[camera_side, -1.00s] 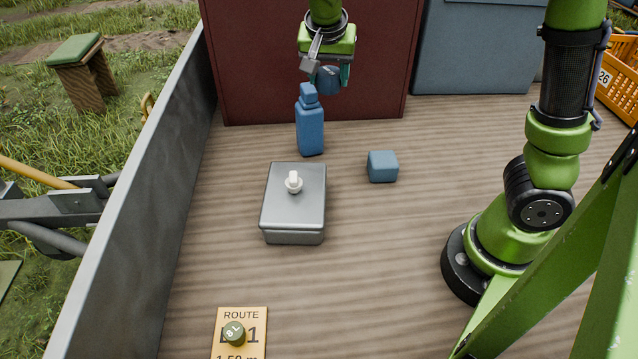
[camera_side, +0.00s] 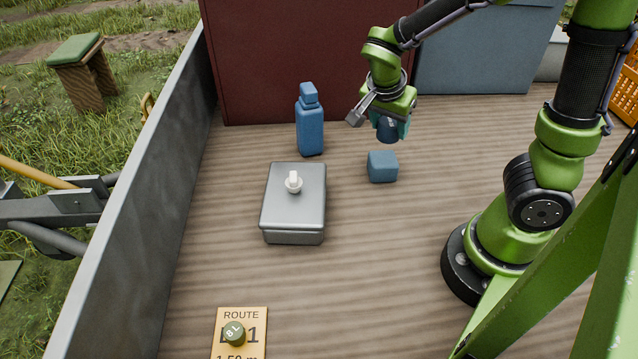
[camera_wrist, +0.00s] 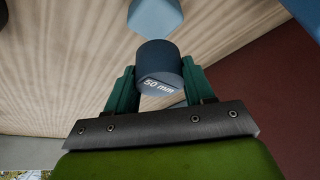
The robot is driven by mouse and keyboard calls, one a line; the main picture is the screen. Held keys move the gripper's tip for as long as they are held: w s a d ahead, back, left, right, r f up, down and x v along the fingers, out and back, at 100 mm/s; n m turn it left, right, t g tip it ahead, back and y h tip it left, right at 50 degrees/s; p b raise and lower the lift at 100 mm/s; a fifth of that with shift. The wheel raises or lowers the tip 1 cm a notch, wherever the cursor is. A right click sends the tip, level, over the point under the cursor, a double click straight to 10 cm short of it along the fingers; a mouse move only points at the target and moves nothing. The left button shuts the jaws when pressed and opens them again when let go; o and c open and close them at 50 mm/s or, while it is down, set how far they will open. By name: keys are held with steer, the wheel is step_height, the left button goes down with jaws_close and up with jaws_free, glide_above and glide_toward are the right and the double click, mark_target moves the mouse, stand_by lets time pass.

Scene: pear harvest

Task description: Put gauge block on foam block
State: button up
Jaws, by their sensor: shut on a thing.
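The gauge block is a dark blue cylinder marked "50 mm" (camera_wrist: 158,68), held between the two teal fingers of my gripper (camera_wrist: 160,92) in the wrist view. In the side view my gripper (camera_side: 389,126) is shut on the gauge block (camera_side: 386,131), above the deck and just behind the blue cube. The foam block seems to be this small blue cube (camera_side: 382,166), resting on the wooden deck below and in front of my gripper. It also shows at the top of the wrist view (camera_wrist: 155,17), apart from the gauge block.
A blue bottle (camera_side: 310,125) stands left of the cube. A grey lidded box (camera_side: 294,215) with a white knob sits front left. Dark red (camera_side: 300,60) and blue-grey (camera_side: 485,50) bins stand behind. A route card (camera_side: 255,318) with a green disc lies at the front.

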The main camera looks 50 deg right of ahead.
mark_target(383, 158)
steer(key=shift+f, duration=2.75)
steer(key=shift+f, duration=0.15)
steer(key=o, duration=1.1)
steer(key=shift+c, duration=0.2)
